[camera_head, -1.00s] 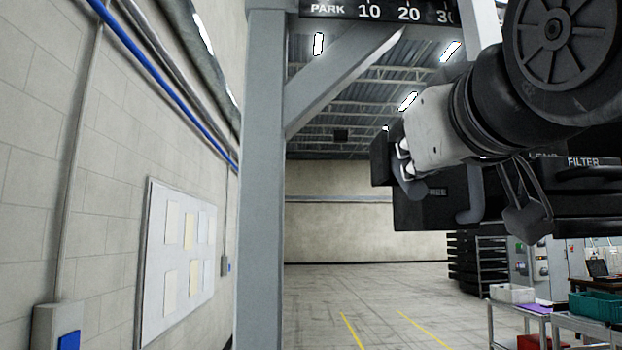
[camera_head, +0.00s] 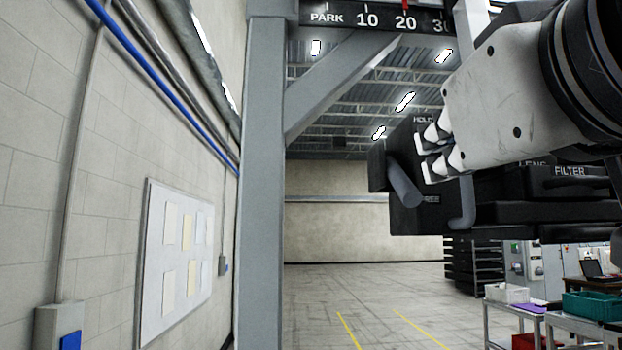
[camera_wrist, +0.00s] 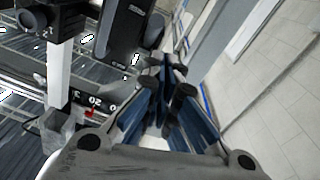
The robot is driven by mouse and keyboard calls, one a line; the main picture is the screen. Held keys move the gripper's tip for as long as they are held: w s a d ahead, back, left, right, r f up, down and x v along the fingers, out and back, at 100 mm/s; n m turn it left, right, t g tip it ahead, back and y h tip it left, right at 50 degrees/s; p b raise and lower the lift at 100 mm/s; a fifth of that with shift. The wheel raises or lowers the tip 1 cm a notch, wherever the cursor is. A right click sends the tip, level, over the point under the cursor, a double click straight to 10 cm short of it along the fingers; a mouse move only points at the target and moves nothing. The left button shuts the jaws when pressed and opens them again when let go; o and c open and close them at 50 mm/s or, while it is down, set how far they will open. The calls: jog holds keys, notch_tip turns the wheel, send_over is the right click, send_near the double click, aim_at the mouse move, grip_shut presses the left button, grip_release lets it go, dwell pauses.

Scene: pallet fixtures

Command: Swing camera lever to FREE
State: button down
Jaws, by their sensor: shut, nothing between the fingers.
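The black camera housing (camera_head: 400,222) hangs at the upper right in the head view, with a HOLD label (camera_head: 422,119) above and a partly covered FREE label (camera_head: 431,198) below. The grey round lever (camera_head: 405,186) sticks out toward me, tilted, its end low and just left of the FREE lettering. My gripper (camera_head: 432,150) is shut and empty, just above and right of the lever. I cannot tell whether the fingers touch it.
A grey post (camera_head: 262,180) with a diagonal brace stands left of the housing. A scale bar (camera_head: 385,17) marked PARK, 10, 20 runs above, with a red mark at 20. A bent grey handle (camera_head: 466,203) and a FILTER box (camera_head: 570,182) sit right of the lever.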

jog(key=shift+s+d, duration=0.1)
jog(key=shift+s, duration=0.2)
dwell(0.4)
jog(key=w+f+g, duration=0.2)
jog(key=f+g, duration=0.1)
jog(key=f, duration=1)
jog(key=w+f+g, duration=0.2)
jog(key=f+g, duration=0.2)
jog(key=f, duration=1)
jog(key=s+f+m+g, duration=0.1)
jog(key=s+f+g, duration=0.2)
jog(key=f, duration=1)
jog(key=s+f+g, duration=0.4)
jog(key=s+f, duration=0.2)
jog(key=f, duration=0.8)
jog(key=shift+s+d+f+m+y, duration=0.2)
jog(key=shift+f+m+y, duration=0.1)
jog(key=shift+m, duration=0.1)
